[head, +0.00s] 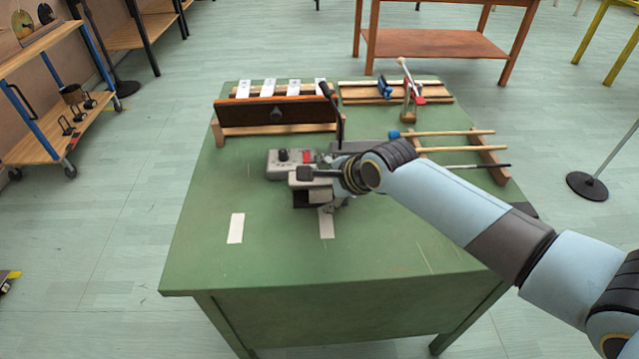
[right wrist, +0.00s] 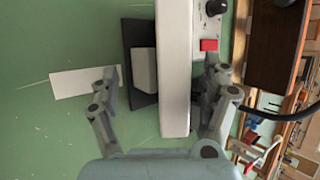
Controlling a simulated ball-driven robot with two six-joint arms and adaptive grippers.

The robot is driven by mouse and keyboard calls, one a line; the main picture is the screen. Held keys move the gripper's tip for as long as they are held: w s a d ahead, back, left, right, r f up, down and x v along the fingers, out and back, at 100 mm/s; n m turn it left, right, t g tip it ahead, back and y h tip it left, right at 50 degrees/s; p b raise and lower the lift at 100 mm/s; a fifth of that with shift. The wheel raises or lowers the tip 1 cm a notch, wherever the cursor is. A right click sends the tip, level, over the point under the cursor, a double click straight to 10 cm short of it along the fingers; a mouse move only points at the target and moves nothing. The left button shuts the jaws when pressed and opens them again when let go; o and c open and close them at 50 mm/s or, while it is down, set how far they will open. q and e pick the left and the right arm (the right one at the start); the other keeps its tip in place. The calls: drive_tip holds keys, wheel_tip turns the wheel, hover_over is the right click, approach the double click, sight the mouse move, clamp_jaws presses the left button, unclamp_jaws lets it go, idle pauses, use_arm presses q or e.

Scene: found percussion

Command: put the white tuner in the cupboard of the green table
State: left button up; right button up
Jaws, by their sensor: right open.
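The green table (head: 270,250) stands in the middle of the head view. Its front panel (head: 350,315) shows no opening, so the cupboard's inside is hidden. A pale box with a black knob and a red button (head: 285,160) lies on the tabletop, partly behind my right arm. I cannot tell which of these is the white tuner. My right gripper (head: 318,192) is open, its fingers apart on either side of the white side and block. My left gripper is out of view.
White strips (head: 236,228) lie on the near tabletop. A wooden rack with white bars (head: 275,110) and a wooden frame with mallets (head: 450,133) stand beyond and to the right. A wheeled shelf (head: 40,140) is at the left, a stand base (head: 587,186) at the right.

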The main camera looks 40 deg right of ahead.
drive_tip(key=shift+w+f, duration=0.2)
drive_tip(key=shift+f, duration=0.05)
drive_tip(key=c, duration=1.5)
clamp_jaws()
drive_tip(key=shift+r, duration=0.15)
